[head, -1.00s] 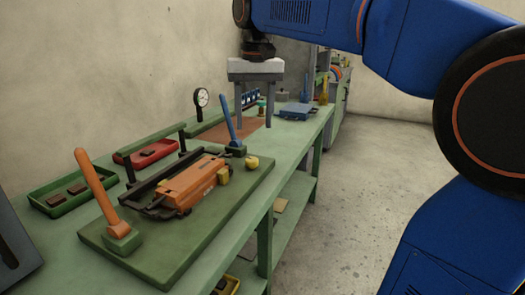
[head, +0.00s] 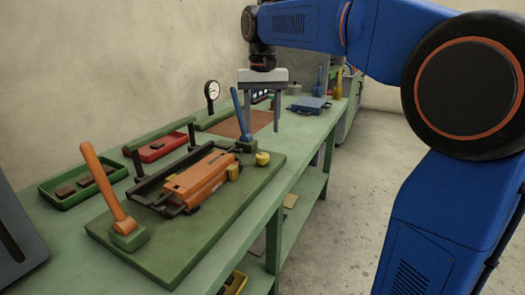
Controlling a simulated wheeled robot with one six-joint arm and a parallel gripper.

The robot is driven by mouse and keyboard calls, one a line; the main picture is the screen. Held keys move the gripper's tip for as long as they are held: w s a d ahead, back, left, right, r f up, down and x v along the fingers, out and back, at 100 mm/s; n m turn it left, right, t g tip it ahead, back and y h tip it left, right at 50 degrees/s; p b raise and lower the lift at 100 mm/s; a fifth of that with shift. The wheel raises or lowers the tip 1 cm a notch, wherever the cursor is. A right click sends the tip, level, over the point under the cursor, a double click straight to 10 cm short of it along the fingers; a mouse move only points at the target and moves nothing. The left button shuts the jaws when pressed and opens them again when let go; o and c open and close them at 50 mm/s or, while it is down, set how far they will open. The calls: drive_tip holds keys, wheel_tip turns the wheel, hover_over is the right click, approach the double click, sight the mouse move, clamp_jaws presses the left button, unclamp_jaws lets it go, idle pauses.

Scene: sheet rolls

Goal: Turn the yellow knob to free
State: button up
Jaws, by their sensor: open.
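The yellow knob (head: 262,158) is a small round knob near the far right corner of the green board (head: 240,182) on the bench. A blue lever (head: 236,104) stands beside it, to its left. An orange device (head: 197,178) lies in the middle of the board. My gripper (head: 261,118) hangs above and beyond the knob with its fingers pointing down. It is open, with nothing seen between the fingers, and apart from the knob. Which setting the knob is at cannot be told.
An orange lever (head: 106,188) stands at the board's near left. A green tray (head: 78,187) and a red tray (head: 162,148) lie along the wall side. A gauge (head: 212,90) and a blue case (head: 309,105) stand farther back. Floor is clear to the right.

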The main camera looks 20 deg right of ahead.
sight(262, 155)
wheel_tip(262, 155, down, 9)
drive_tip(key=shift+f, duration=0.1)
idle(0.3)
drive_tip(key=c, duration=1)
